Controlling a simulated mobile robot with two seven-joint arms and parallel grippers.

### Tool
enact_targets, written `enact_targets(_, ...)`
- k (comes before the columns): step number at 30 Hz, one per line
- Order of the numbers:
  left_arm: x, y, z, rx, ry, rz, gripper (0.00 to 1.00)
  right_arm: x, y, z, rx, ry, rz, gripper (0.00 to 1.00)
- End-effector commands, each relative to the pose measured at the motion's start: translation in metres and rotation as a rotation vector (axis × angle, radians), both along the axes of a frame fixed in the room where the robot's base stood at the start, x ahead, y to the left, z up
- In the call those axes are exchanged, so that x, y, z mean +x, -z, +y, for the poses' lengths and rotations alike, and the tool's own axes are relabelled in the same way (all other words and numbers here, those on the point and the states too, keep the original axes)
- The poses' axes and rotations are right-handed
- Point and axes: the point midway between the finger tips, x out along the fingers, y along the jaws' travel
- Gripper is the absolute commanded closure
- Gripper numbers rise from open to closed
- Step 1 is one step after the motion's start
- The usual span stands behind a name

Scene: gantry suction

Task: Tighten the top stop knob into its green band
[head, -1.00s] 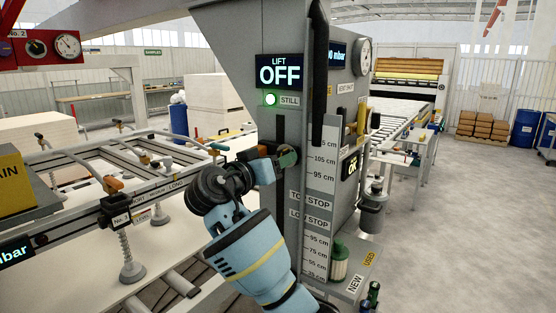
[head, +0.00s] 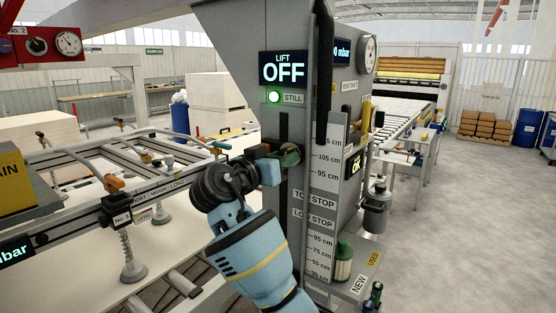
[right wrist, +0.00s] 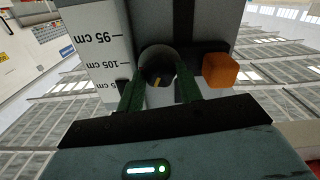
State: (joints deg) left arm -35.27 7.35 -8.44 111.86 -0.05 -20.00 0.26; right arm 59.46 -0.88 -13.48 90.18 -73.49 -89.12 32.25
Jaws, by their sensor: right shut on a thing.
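The top stop knob (right wrist: 157,66) is a dark round knob with a short yellow mark, on the column beside the scale in the right wrist view. My right gripper (right wrist: 159,88) is shut on it, one dark green finger on each side. In the head view the right gripper (head: 286,158) reaches the column's slot from the left and hides most of the knob. I cannot make out a separate green band. The TOP STOP label (head: 315,197) is lower on the column. My left gripper is out of view.
An orange block (right wrist: 221,70) sits close beside the knob. The white cm scale (head: 328,165) runs along the column. The lift display (head: 284,70) reads OFF, with a green lamp (head: 274,97) marked STILL. A suction frame (head: 115,185) spans the left side.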

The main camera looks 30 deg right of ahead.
Motion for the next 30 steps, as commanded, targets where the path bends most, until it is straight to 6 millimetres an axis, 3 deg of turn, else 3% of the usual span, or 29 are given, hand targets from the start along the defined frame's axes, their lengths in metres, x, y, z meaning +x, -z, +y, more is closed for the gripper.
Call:
enact_targets(1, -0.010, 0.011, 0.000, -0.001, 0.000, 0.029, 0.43, 0.003, 0.007, 0.001, 0.024, -0.002, -0.050, 0.87)
enact_targets(6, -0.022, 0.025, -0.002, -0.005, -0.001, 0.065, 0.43, 0.002, 0.006, 0.000, 0.087, -0.001, -0.211, 0.87)
enact_targets(18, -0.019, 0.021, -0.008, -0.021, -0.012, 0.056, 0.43, 0.000, 0.000, 0.000, 0.110, 0.000, -0.274, 0.87)
enact_targets(19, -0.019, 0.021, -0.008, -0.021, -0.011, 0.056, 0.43, 0.000, 0.000, 0.000, 0.110, 0.000, -0.273, 0.63)
enact_targets(23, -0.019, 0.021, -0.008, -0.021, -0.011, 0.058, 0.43, 0.000, 0.000, 0.000, 0.109, 0.000, -0.272, 0.46)
enact_targets(24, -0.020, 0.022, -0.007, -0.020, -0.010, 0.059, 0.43, 0.000, 0.000, 0.000, 0.109, 0.000, -0.272, 0.43)
enact_targets(30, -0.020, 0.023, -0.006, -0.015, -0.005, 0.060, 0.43, 0.000, 0.000, 0.000, 0.109, 0.001, -0.271, 0.43)
